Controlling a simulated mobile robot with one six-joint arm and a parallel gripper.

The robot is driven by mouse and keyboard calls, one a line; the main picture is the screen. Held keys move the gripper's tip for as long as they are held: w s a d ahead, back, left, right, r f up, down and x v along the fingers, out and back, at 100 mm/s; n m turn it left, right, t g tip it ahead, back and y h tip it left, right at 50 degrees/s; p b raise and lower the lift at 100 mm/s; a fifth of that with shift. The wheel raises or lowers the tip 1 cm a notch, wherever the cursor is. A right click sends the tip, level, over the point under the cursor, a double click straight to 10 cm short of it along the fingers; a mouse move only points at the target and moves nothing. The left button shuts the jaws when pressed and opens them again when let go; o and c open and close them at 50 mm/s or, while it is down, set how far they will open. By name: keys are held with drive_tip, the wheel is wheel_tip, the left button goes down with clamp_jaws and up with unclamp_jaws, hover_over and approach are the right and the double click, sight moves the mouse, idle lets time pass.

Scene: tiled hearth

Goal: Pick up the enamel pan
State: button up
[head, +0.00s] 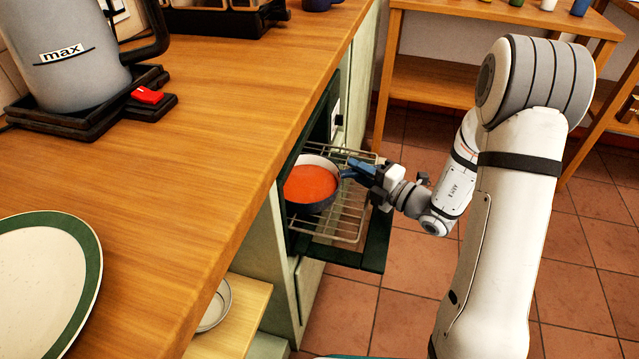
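The enamel pan (316,208) is round, with a pale rim and a dark outside, and holds a smooth orange-red filling. It sits level on the pulled-out wire rack (352,212) of an open oven below the worktop. My gripper (350,172) reaches in from the right, its dark blue fingers at the pan's right side, where a handle could be. I cannot make out a handle, nor whether the fingers are apart or closed on one.
The wooden worktop (190,160) overhangs the oven on the left. It carries a grey kettle (75,60) on a black base and a green-rimmed plate (40,285). A small dish (214,305) sits on a lower shelf. Tiled floor (570,265) lies right.

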clamp_jaws()
idle(1.0)
